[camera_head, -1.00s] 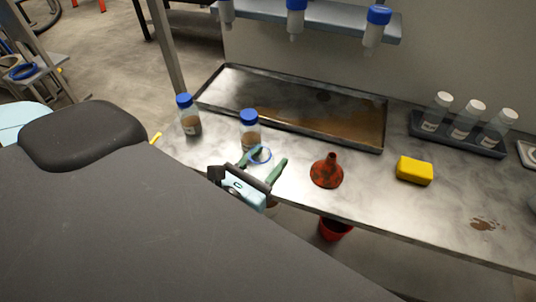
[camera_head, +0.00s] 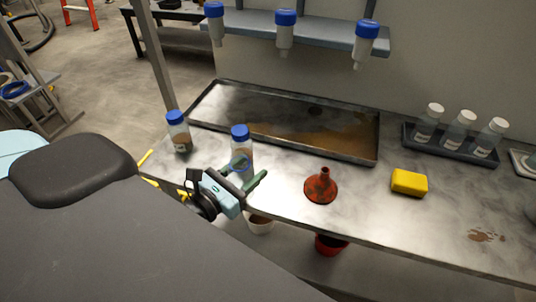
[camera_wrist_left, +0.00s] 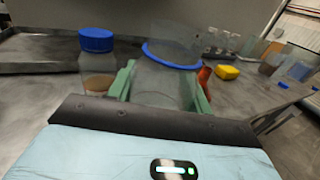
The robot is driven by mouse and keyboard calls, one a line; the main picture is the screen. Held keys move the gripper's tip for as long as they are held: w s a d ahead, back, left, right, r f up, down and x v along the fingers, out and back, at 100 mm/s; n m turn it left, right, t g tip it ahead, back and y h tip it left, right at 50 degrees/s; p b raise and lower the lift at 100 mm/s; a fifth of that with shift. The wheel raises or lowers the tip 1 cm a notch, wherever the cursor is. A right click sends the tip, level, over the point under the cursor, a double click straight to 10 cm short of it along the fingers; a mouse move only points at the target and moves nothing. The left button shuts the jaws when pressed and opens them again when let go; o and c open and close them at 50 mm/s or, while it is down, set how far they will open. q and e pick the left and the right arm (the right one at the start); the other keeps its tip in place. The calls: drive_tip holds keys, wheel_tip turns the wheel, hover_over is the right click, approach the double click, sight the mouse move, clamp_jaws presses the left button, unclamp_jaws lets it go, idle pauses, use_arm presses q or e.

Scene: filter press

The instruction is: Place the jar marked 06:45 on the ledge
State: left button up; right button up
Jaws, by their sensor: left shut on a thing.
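A grey-blue raised shelf (camera_head: 325,36), possibly the ledge, is at the back. My right gripper is not in view.
A shallow metal tray (camera_head: 215,100) with brown residue lies behind the jars. A red funnel (camera_head: 320,188), a yellow block (camera_head: 409,182) and a rack (camera_head: 408,139) of white-capped bottles are to the right. Several blue-capped bottles hang at the shelf.

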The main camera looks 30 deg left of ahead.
use_arm(q)
drive_tip(key=w+f, duration=0.1)
drive_tip(key=w, duration=0.8)
drive_tip(key=shift+w+p, duration=0.35)
drive_tip(key=shift+p, duration=0.05)
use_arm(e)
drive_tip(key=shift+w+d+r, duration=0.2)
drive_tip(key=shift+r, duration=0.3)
use_arm(q)
drive_tip(key=shift+w, duration=0.1)
drive_tip(key=f, duration=0.1)
drive_tip(key=f+b, duration=0.1)
drive_tip(key=f, duration=0.2)
drive_tip(key=shift+w+d+b, duration=0.1)
drive_tip(key=shift+w+b, duration=0.2)
drive_tip(key=shift+b, duration=0.05)
drive_tip(key=shift+r, duration=0.25)
drive_tip(key=shift+f, duration=0.25)
drive_tip(key=o, duration=0.8)
drive_tip(key=shift+c, duration=0.2)
drive_tip(key=shift+r, duration=0.1)
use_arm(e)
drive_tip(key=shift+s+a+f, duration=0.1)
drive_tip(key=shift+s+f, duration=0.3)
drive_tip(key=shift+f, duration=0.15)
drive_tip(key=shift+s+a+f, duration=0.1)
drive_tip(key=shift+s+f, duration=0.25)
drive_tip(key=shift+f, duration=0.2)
